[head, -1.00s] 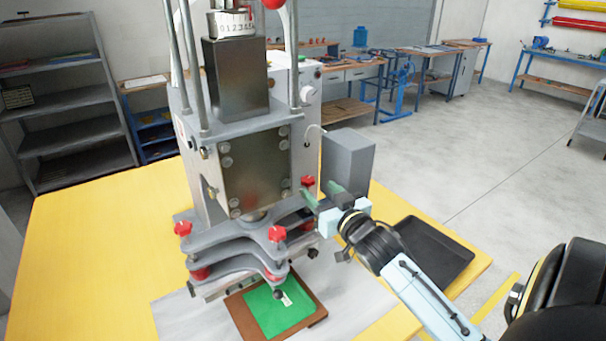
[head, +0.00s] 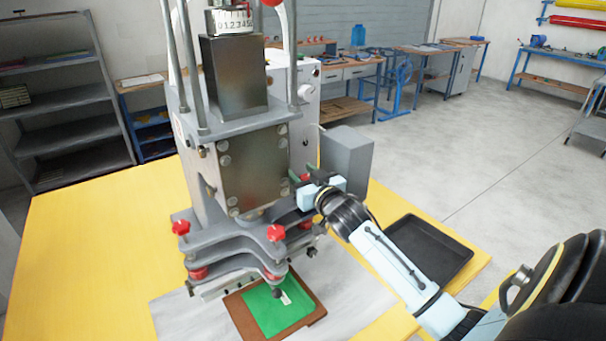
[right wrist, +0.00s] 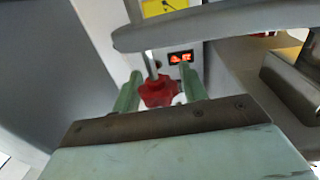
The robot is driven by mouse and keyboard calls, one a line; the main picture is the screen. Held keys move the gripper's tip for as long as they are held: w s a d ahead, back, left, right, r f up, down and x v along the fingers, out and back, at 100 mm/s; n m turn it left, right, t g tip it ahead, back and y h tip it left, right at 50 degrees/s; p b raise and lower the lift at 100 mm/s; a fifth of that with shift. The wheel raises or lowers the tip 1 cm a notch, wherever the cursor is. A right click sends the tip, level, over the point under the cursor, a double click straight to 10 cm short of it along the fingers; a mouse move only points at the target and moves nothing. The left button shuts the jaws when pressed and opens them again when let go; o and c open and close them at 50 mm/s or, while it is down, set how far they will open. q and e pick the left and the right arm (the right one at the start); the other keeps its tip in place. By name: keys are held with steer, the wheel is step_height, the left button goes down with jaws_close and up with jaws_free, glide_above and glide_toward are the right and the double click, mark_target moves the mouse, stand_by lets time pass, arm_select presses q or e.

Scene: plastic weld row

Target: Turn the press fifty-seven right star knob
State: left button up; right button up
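The press (head: 255,165) stands on a yellow table. In the right wrist view that red star knob (right wrist: 158,91) shows between the two green fingers of my right gripper (right wrist: 159,88). The fingers are apart, one on each side of the knob; firm contact is not visible. My left gripper is not in view.
A grey box (head: 347,155) is on the press's right side, close to my right gripper. A black tray (head: 452,262) lies on the table at the right. A green sheet (head: 262,312) on a brown board lies under the press's front. A small red-lit display (right wrist: 181,57) shows behind the knob.

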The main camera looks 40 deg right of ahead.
steer(key=c, duration=0.7)
steer(key=shift+o, duration=0.2)
steer(key=shift+r+n+y+p, duration=0.15)
steer(key=shift+n+y+p, duration=0.7)
steer(key=shift+y, duration=0.45)
steer(key=shift+a+n+y+p, duration=0.2)
steer(key=shift+n+y+p, duration=0.15)
steer(key=shift+n+y, duration=0.6)
steer(key=shift+y, duration=0.25)
steer(key=o, duration=1)
steer(key=shift+c, duration=0.2)
steer(key=shift+s, duration=0.15)
steer(key=s, duration=1.3)
steer(key=shift+d, duration=0.4)
